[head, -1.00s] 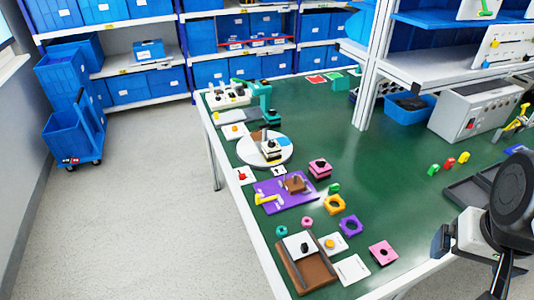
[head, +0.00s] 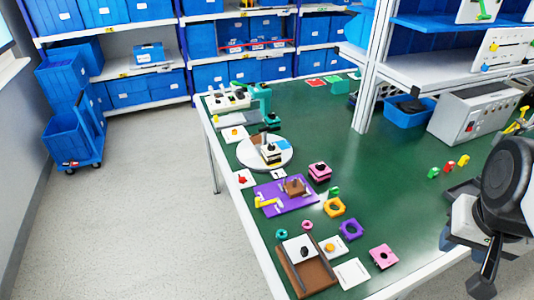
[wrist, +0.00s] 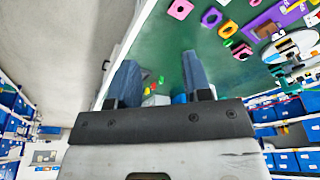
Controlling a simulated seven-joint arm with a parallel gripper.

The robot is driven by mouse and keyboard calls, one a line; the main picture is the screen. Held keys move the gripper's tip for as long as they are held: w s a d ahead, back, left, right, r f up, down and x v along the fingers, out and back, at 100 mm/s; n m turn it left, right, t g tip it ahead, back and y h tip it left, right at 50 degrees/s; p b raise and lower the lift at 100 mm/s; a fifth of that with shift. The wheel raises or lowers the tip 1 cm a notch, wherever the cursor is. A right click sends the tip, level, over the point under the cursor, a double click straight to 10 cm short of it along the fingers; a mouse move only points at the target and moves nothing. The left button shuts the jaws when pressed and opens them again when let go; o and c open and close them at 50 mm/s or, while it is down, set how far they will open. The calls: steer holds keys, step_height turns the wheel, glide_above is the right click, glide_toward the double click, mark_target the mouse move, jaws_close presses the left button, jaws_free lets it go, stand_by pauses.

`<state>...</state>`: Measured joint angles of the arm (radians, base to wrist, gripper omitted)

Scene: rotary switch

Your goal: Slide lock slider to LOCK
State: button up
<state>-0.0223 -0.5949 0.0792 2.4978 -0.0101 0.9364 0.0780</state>
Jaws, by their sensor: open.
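I cannot make out with certainty which part is the lock slider, or any LOCK lettering. A purple board (head: 287,198) with a yellow handle-like piece (head: 268,202) and a brown block (head: 295,187) lies at the table's left side. A brown tray (head: 313,278) in front of it holds a white plate with a black knob (head: 304,251). My gripper (wrist: 160,78) shows two blue-grey fingers, apart, with nothing between them. My arm is at the right edge of the head view, well away from these pieces.
The green table (head: 390,190) has a wide clear middle. Pink (head: 383,256), purple (head: 350,228) and orange (head: 334,207) pieces lie near its front left. A round white turntable (head: 283,160) stands farther back. A grey control box (head: 472,112) and a metal post (head: 367,80) are at the back right.

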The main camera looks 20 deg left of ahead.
steer(key=w+a+m, duration=0.2)
steer(key=w+a, duration=0.8)
steer(key=w, duration=0.4)
steer(key=m+g, duration=0.3)
steer(key=m, duration=0.3)
glide_above(241, 178)
steer(key=f, duration=2.4)
steer(key=shift+d+f, duration=0.2)
steer(key=shift+f, duration=0.1)
steer(key=shift+s+a+f, duration=0.1)
steer(key=shift+a, duration=0.1)
steer(key=shift+f, duration=3.85)
